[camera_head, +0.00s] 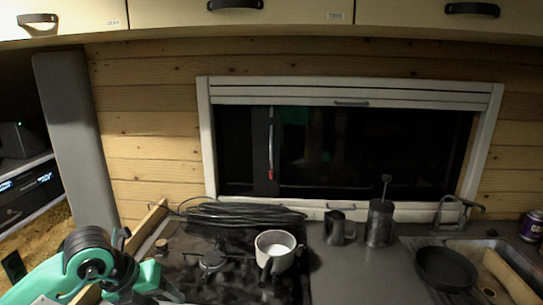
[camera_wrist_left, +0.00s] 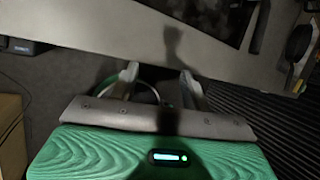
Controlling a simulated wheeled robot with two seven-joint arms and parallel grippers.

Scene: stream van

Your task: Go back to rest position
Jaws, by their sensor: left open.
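My left arm shows at the lower left of the head view, with a green link and a dark joint at the left end of the counter. In the left wrist view my left gripper (camera_wrist_left: 160,82) has its two fingers spread apart. I see nothing held between them. A grey panel or counter front lies beyond the fingers, with a dark shadow on it. The fingertips cannot be made out in the head view. My right arm and right gripper are in neither view.
A white pot (camera_head: 275,254) stands on the stove (camera_head: 205,285). A black pan (camera_head: 445,268) is near the sink at right. Cables (camera_head: 235,213) lie below the window.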

